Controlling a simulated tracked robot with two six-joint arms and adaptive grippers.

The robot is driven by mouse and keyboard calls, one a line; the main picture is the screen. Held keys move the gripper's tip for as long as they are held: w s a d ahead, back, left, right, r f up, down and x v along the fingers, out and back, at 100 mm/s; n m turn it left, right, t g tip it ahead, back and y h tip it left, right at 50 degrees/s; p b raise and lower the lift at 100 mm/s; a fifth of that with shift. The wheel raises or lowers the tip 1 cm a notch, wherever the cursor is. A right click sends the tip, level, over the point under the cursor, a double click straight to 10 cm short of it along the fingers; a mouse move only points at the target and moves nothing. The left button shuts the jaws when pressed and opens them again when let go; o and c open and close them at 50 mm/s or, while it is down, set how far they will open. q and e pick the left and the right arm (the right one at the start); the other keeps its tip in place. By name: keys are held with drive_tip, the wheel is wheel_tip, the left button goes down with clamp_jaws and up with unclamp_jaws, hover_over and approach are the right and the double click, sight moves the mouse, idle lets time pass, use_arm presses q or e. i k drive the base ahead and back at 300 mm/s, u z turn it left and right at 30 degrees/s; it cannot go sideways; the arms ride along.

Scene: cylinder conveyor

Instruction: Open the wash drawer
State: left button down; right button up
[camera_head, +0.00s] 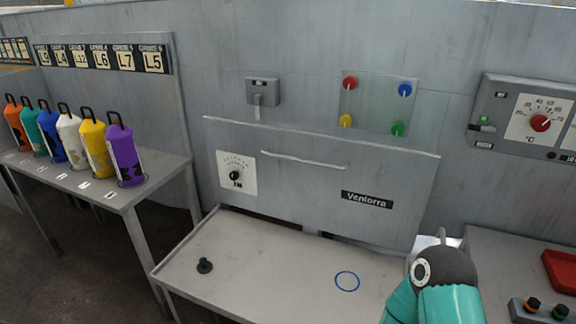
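A wide grey front panel (300,189), which looks like the wash drawer, stands upright behind the middle table. It carries a pale horizontal bar handle (303,161), a black "Ventorra" label (367,200) and a white dial plate with a black knob (236,176). It looks shut, and I see no drawer interior. A teal and dark grey link of my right arm is at the lower right, below and right of the panel. No gripper fingers show in this view, and nothing touches the handle.
The middle table (270,262) bears a small black knob (204,265) and a blue ring mark (347,281); otherwise it is clear. Several coloured cylinders (125,155) stand on the left table. A lever box (263,92), coloured buttons (378,103) and a temperature panel (525,118) are on the wall.

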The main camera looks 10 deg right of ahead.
sight(371, 193)
drive_tip(key=z, duration=0.15)
drive_tip(key=i, duration=0.9)
drive_tip(key=u, duration=0.1)
